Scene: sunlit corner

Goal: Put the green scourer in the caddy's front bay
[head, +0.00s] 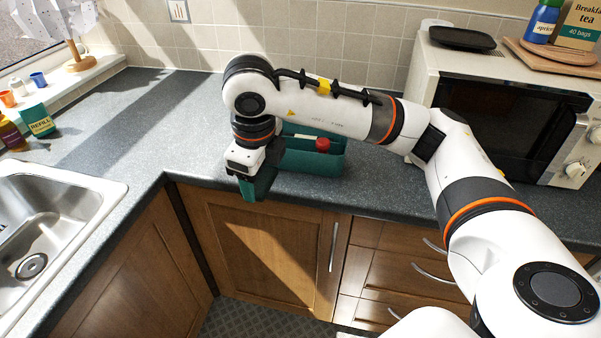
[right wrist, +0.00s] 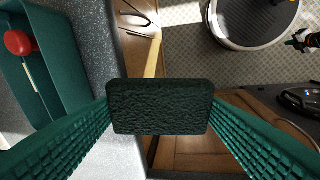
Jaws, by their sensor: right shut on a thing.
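My right gripper (head: 256,186) is shut on the green scourer (right wrist: 160,107), a dark, rough block between the two ribbed green fingers in the right wrist view. The head view barely shows the scourer, as my arm and fingers cover it. The gripper points down near the worktop's front edge, left of the caddy. The teal caddy (head: 312,166) stands on the worktop, partly hidden behind my right arm. It also shows at the left of the right wrist view (right wrist: 88,62), apart from the scourer. A red-headed thing (head: 322,145) is in it. My left gripper is out of view.
A microwave (head: 505,115) stands on the worktop at right. A steel sink (head: 50,205) is at left, with a refill box (head: 38,121) behind it. Worktop (head: 150,110) left of the caddy is clear. Wooden cupboards (head: 265,240) lie below the front edge.

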